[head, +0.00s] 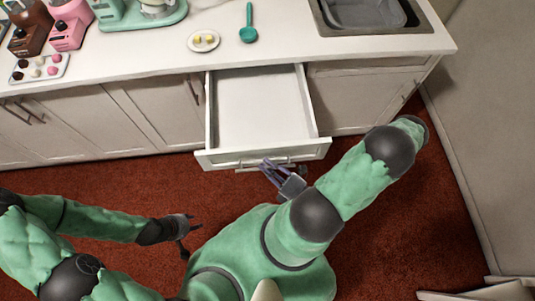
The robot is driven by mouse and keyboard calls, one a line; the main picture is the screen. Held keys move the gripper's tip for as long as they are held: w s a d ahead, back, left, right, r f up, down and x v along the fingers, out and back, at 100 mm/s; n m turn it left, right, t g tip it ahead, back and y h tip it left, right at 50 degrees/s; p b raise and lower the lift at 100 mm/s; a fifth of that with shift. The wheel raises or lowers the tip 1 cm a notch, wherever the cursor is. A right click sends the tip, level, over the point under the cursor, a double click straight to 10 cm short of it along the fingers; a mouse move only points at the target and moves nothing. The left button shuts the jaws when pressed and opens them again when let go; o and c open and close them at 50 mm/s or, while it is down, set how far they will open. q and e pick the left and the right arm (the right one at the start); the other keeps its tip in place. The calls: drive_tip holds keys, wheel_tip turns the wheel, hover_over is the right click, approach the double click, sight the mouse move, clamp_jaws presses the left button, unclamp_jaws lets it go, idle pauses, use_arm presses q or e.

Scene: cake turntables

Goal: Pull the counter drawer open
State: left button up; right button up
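The white counter drawer (262,108) stands pulled far out from the counter, and its inside looks empty. Its front panel (225,159) carries a handle along the outer face, partly hidden by my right gripper. My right gripper (271,167) is at the drawer front, its fingers at the handle. I cannot tell whether the fingers are closed around the handle or only touching it. My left gripper (190,222) hangs over the red floor, left of and apart from the drawer, with its fingers spread and nothing between them.
The white countertop (300,45) holds a small plate (204,41), a teal spoon (248,24), a tray of sweets (39,69), pink and brown appliances and a mint mixer. A sink (372,16) is at the right. A wall (490,130) bounds the right side. The red floor before the cabinets is clear.

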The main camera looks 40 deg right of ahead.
drive_tip(key=shift+o, duration=0.3)
drive_tip(key=v, duration=1.2)
idle(0.3)
idle(0.6)
